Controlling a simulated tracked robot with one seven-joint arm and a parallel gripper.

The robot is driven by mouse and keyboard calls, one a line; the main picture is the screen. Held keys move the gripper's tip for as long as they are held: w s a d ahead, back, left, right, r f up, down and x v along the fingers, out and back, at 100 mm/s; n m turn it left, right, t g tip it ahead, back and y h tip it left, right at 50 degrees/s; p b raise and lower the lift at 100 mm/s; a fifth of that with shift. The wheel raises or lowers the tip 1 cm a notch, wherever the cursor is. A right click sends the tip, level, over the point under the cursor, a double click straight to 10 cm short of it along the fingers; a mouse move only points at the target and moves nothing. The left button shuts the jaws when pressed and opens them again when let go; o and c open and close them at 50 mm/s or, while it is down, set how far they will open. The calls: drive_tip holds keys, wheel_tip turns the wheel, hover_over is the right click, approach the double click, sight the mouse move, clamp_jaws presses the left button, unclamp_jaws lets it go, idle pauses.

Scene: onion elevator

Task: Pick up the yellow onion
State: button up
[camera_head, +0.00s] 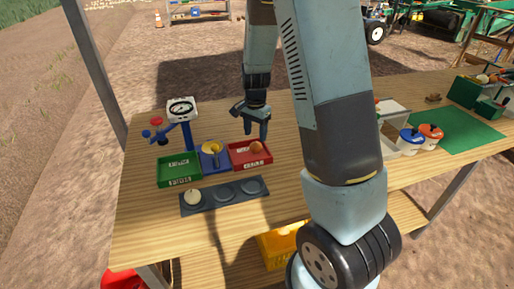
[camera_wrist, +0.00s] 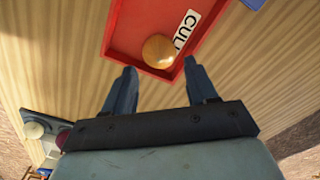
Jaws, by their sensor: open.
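A yellow-brown onion (camera_head: 257,147) lies in the red tray (camera_head: 265,161) on the wooden table. In the wrist view the onion (camera_wrist: 158,50) sits near a corner of the red tray (camera_wrist: 118,30), beside a white label reading "CUL", partly cut off. My gripper (camera_head: 255,128) is above the red tray, pointing down. In the wrist view my gripper (camera_wrist: 159,67) is open, with the onion just beyond and between its two fingertips. Nothing is between the fingers. A pale onion (camera_head: 192,198) rests on the left spot of a dark plate (camera_head: 208,209).
A green tray (camera_head: 166,181) and a blue tray (camera_head: 208,146) with a yellow item stand left of the red tray. A dial scale (camera_head: 182,109) stands behind them.

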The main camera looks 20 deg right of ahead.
sight(256, 143)
drive_tip(key=shift+f, duration=2.6)
drive_tip(key=shift+c, duration=0.2)
drive_tip(key=c, duration=0.7)
drive_tip(key=shift+o, duration=0.2)
drive_tip(key=shift+r, duration=0.15)
